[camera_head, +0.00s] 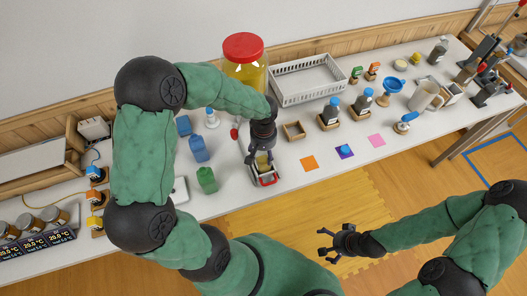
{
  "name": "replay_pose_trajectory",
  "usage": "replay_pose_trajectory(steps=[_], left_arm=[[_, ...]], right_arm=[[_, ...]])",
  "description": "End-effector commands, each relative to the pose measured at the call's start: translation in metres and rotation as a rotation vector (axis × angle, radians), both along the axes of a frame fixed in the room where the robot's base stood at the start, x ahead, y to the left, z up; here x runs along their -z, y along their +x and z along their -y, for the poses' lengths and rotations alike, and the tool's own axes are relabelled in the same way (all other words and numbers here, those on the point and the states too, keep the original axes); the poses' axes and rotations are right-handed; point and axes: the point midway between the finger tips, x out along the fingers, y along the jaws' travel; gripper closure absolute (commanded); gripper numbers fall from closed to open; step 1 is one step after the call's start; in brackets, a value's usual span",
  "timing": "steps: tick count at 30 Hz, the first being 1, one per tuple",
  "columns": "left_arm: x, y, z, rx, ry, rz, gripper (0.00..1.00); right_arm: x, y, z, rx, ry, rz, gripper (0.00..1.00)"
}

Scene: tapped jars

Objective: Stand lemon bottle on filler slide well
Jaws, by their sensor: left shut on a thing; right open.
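My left gripper (260,156) points down near the table's front edge and is shut on a small yellowish thing, which looks like the lemon bottle (263,164). The fingers hide part of it. It is at a small red and pale fixture, which looks like the filler slide (267,180). I cannot tell whether the bottle rests in the well or is just above it. A large jar of yellow liquid (240,74) with a red lid stands behind, partly hidden by my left arm. My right gripper (325,244) is open and empty, over the floor in front of the table.
A white basket (308,80) is at the back. An empty wooden tray (294,130) and dark bottles (330,112) stand to the right.

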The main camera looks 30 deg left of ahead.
Motion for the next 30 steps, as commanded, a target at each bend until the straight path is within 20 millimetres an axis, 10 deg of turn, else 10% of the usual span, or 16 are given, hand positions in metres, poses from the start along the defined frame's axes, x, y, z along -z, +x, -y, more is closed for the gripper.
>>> replay_pose_trajectory(steps=[16, 17, 19, 30], left_arm=[[0.01, 0.0004, -0.0001, 0.0, 0.001, 0.001, 0.82], [0.0096, 0.0004, -0.0001, 0.0, 0.001, 0.001, 0.34], [0.0091, 0.0004, -0.0001, 0.0, 0.001, 0.001, 0.14], [0.009, -0.0002, 0.0001, 0.0, 0.0, 0.0, 0.12]], right_arm=[[0.0098, -0.0002, 0.0, 0.0, 0.0, 0.0, 0.01], [0.0094, -0.0001, 0.0, 0.0, 0.0, 0.0, 0.01], [0.0089, -0.0001, 0.0, 0.0, 0.0, 0.0, 0.01], [0.0089, 0.0, 0.0, 0.0, 0.0, 0.0, 0.01]])
